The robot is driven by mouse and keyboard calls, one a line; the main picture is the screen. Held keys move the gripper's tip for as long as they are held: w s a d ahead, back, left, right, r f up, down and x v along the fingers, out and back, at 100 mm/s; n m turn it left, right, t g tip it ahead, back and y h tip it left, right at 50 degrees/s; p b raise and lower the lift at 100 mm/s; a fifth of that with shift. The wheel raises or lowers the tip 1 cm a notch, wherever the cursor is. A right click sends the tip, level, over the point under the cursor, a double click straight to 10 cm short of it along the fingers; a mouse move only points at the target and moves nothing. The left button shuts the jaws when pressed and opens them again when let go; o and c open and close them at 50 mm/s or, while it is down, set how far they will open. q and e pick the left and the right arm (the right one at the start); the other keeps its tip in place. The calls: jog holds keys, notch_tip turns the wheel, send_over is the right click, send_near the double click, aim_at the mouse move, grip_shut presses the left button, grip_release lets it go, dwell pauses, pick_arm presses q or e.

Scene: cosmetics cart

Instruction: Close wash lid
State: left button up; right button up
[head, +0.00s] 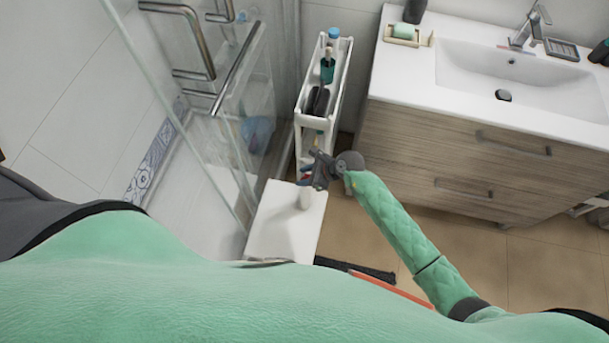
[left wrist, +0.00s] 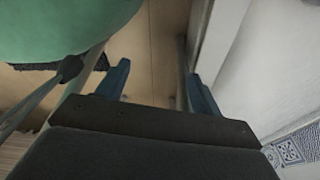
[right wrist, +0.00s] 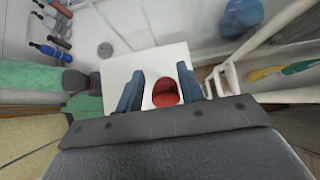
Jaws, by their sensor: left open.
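A small red, rounded thing (right wrist: 165,92) shows between the fingers of my right gripper (right wrist: 160,68) in the right wrist view. I cannot tell whether it is the wash lid. The fingers are apart, on either side of it; contact is unclear. My left gripper (left wrist: 157,70) is open and empty over the floor in the left wrist view and is hidden in the head view.
A narrow white cart (head: 340,85) with bottles stands behind my right gripper. A glass shower door (head: 190,120) with metal handles is on the left. A wooden vanity (head: 480,165) with a white sink (head: 520,80) is on the right. A dark mat (head: 355,270) lies on the floor.

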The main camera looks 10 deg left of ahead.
grip_shut()
jog(key=shift+r, duration=0.1)
